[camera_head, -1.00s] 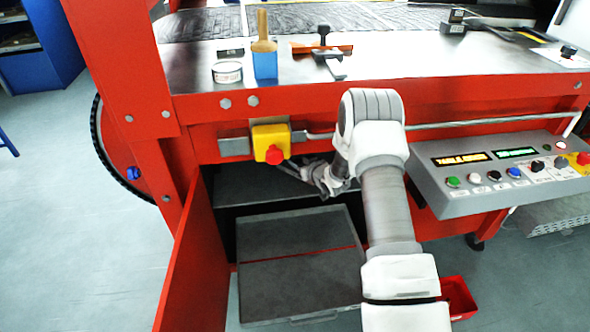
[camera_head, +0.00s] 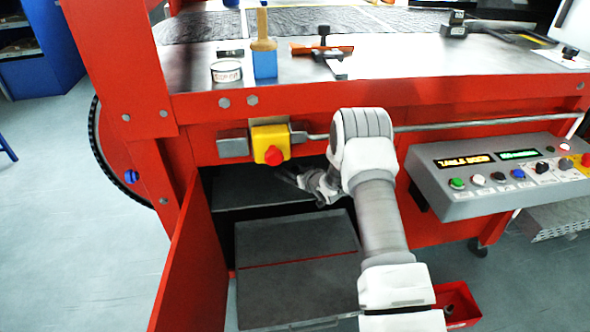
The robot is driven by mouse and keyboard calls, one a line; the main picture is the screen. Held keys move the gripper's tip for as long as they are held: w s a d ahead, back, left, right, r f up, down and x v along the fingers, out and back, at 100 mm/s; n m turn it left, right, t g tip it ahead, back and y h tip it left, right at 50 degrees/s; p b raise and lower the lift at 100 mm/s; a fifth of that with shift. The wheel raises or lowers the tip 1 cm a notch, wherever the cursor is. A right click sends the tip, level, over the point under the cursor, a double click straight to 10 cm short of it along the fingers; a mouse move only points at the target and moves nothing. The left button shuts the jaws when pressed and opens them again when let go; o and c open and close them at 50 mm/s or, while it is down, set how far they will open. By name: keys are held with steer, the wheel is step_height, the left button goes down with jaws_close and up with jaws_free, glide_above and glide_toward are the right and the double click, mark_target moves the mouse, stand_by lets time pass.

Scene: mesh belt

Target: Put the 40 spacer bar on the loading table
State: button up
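The loading table (camera_head: 390,68) is the grey metal top of the red machine, at the upper middle. I cannot pick out a 40 spacer bar by its marking in this view. My arm reaches forward and bends down in front of the machine, and my gripper (camera_head: 283,174) points left into the dark opening of the cabinet under the table. Its fingers are small and shadowed, so I cannot tell whether they hold anything.
A grey drawer (camera_head: 300,290) is pulled out below the opening, beside an open red door (camera_head: 190,265). A yellow box with a red button (camera_head: 271,145) hangs just above my gripper. A control panel (camera_head: 500,180) juts out right. A tin (camera_head: 227,71) and brush (camera_head: 264,60) stand on the table.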

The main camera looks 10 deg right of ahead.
steer(key=shift+o, duration=0.8)
steer(key=shift+r, duration=0.2)
steer(key=shift+s+d+r, duration=0.15)
steer(key=shift+s+r, duration=0.05)
steer(key=shift+s, duration=0.05)
steer(key=p+v, duration=0.4)
steer(key=v, duration=0.7)
steer(key=shift+s, duration=0.25)
